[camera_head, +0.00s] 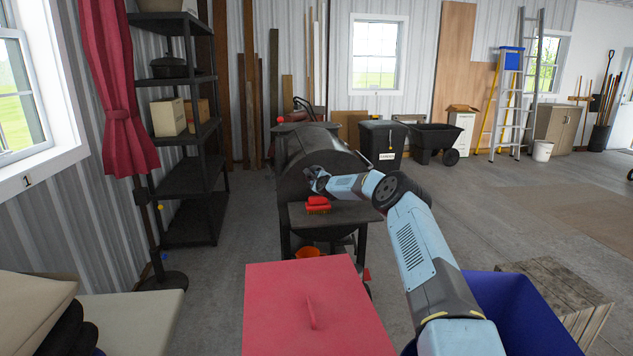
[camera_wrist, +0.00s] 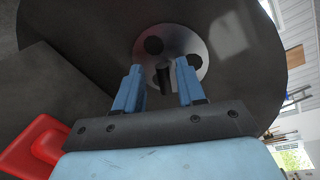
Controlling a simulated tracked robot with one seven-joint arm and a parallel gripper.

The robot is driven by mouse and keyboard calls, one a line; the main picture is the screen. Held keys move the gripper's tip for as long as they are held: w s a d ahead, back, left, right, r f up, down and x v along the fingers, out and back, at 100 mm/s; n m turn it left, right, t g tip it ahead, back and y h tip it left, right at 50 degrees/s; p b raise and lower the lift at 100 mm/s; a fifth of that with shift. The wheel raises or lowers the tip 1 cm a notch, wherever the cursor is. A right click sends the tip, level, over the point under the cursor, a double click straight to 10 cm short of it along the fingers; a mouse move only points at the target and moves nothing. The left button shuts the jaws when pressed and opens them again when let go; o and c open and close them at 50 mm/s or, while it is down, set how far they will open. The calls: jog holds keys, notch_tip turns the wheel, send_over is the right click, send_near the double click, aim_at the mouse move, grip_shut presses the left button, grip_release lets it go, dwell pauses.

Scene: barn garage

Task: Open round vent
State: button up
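The round vent (camera_wrist: 198,57) is a light metal disc with dark round holes on the dark end wall of a barrel grill (camera_wrist: 245,70). A dark knob (camera_wrist: 164,78) sticks out near its middle. In the wrist view my gripper (camera_wrist: 158,68) is open, with one blue finger on each side of the knob. I see gaps between the fingers and the knob; whether the fingertips touch the disc I cannot tell. In the head view my gripper (camera_head: 316,181) is at the near end of the grill (camera_head: 327,145) and largely hides the vent.
A red brush (camera_head: 318,204) lies on the grill's front shelf (camera_head: 345,215), just below my gripper. A red-topped box (camera_head: 290,290) and a blue bin (camera_head: 530,310) stand in front. Black shelving (camera_head: 190,180) is at left. Open floor lies to the right.

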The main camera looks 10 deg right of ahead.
jog(key=s+d+r, duration=0.1)
jog(key=s+r, duration=0.1)
jog(key=s, duration=1.1)
jog(key=shift+s, duration=0.25)
jog(key=shift+d+r, duration=0.1)
jog(key=shift+d, duration=0.05)
jog(key=shift+r, duration=0.1)
